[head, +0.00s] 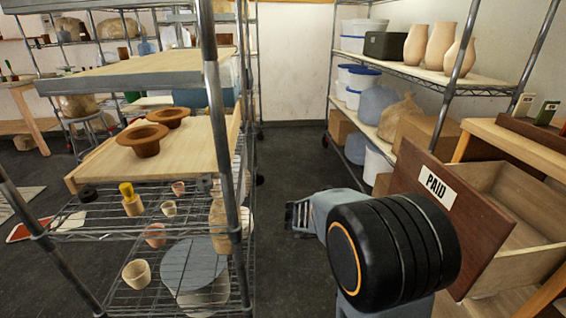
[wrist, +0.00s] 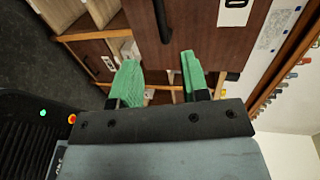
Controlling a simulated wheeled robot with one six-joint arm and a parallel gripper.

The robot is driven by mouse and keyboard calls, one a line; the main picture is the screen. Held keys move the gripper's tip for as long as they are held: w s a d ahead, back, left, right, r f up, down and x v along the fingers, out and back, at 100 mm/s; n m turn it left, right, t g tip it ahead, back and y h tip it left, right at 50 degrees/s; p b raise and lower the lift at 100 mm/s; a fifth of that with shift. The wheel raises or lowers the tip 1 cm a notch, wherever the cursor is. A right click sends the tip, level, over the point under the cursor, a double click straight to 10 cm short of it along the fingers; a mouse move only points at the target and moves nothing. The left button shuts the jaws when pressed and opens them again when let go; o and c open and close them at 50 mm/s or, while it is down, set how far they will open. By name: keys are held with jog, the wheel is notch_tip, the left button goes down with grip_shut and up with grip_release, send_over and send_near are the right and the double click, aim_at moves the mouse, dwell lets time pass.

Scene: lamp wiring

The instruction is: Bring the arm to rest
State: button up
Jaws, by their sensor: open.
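My gripper (wrist: 160,77) is open and empty in the wrist view, with its two green fingers spread apart. Brown wooden drawer fronts (wrist: 185,25) lie beyond the fingers, one with a dark handle and one with a white label. In the head view my arm reaches in at the lower right, with a large black joint and a grey link, in front of the drawer. The fingertips cannot be made out clearly there.
A wire rack with bowls (head: 143,139) and pots stands at the left. Shelves with vases (head: 441,46) and tubs stand behind. Dark floor (head: 288,165) is clear between them.

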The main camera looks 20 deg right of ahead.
jog(key=shift+w+r, duration=0.1)
jog(key=w+a+r+n+t+y+p, duration=0.4)
jog(key=w+a+r+n+t+p, duration=0.2)
jog(key=w+r+n+t+p, duration=0.6)
jog(key=a+r+n+t+y+p, duration=0.2)
jog(key=a+r+n+t+y, duration=0.4)
jog(key=a+n, duration=0.35)
jog(key=s+a+r+n+g+y+p, duration=0.2)
jog(key=s+a+n+g+y+p, duration=0.4)
jog(key=n, duration=0.5)
jog(key=s+n+g+h+p, duration=0.1)
jog(key=s+n+g+p, duration=0.3)
jog(key=s, duration=0.7)
jog(key=n, duration=0.2)
jog(key=shift+d+r+n, duration=0.2)
jog(key=shift+r+n, duration=0.1)
jog(key=shift+n, duration=0.05)
